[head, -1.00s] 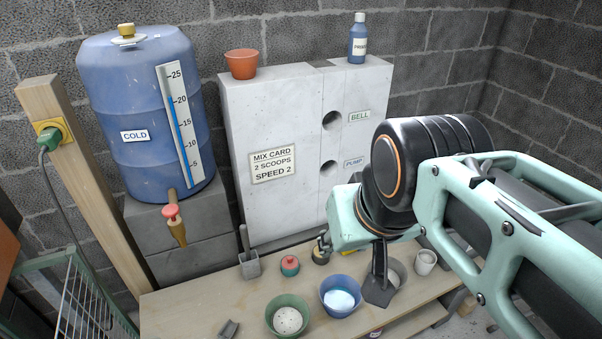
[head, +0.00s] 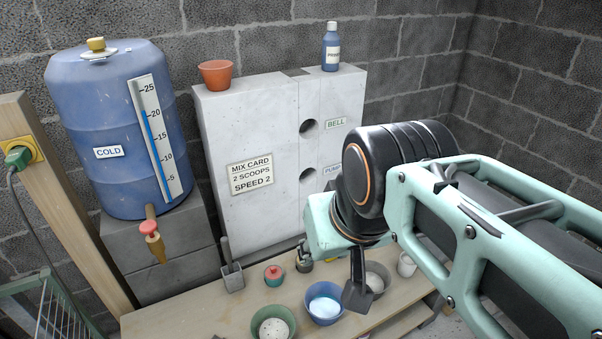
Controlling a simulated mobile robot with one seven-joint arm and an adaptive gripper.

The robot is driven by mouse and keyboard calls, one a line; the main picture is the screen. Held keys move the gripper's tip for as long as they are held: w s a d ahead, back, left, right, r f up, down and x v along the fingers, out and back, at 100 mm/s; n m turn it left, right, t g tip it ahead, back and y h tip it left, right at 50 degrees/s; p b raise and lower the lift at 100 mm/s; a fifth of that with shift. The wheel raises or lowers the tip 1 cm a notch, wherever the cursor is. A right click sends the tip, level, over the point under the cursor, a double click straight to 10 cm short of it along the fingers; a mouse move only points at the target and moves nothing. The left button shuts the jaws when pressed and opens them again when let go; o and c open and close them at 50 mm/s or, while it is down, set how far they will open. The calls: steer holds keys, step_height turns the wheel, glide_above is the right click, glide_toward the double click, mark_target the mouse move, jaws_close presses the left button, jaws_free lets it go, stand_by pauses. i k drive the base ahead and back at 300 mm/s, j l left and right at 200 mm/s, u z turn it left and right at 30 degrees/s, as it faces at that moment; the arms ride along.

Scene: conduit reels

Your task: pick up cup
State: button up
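A small white cup (head: 406,266) stands upright at the right end of the wooden workbench (head: 190,322). My arm's mint green link covers its right side in the head view. My arm reaches in from the right, and its black wrist joint hangs over the back right of the bench. No contact between my arm and the cup can be seen.
A grey scoop (head: 232,277) and red-topped jar (head: 273,275) stand farther left. A concrete block (head: 240,120) rises behind the bench.

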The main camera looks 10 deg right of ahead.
mark_target(406, 267)
steer(key=z, duration=1.3)
